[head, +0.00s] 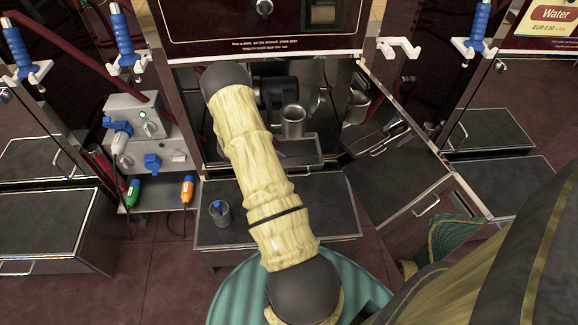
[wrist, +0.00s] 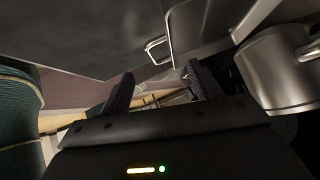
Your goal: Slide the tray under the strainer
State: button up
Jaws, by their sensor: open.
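In the head view a shallow grey tray (head: 302,151) lies on the floor of the open cabinet. A shiny metal cup-like vessel (head: 293,121), which may be the strainer, is above and behind the tray's near edge. Another metal vessel (head: 357,106) is farther right inside the cabinet. My gripper (wrist: 158,84) is open, with its two dark fingers apart and nothing seen between them. In the wrist view a metal vessel with a handle (wrist: 272,72) is close on the right of the fingers. In the head view my arm hides the cabinet's left part, and the fingertips cannot be made out.
The cabinet's door (head: 405,165) stands open to the right. A dark drawer unit (head: 325,205) juts out below, with a small grey cup (head: 220,213) on its left. A grey socket box (head: 145,130) is at left. A green ribbed round object (head: 235,290) is near my base.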

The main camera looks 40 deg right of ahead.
jog(key=p+v, duration=0.2)
jog(key=v, duration=0.8)
jog(key=shift+p, duration=0.4)
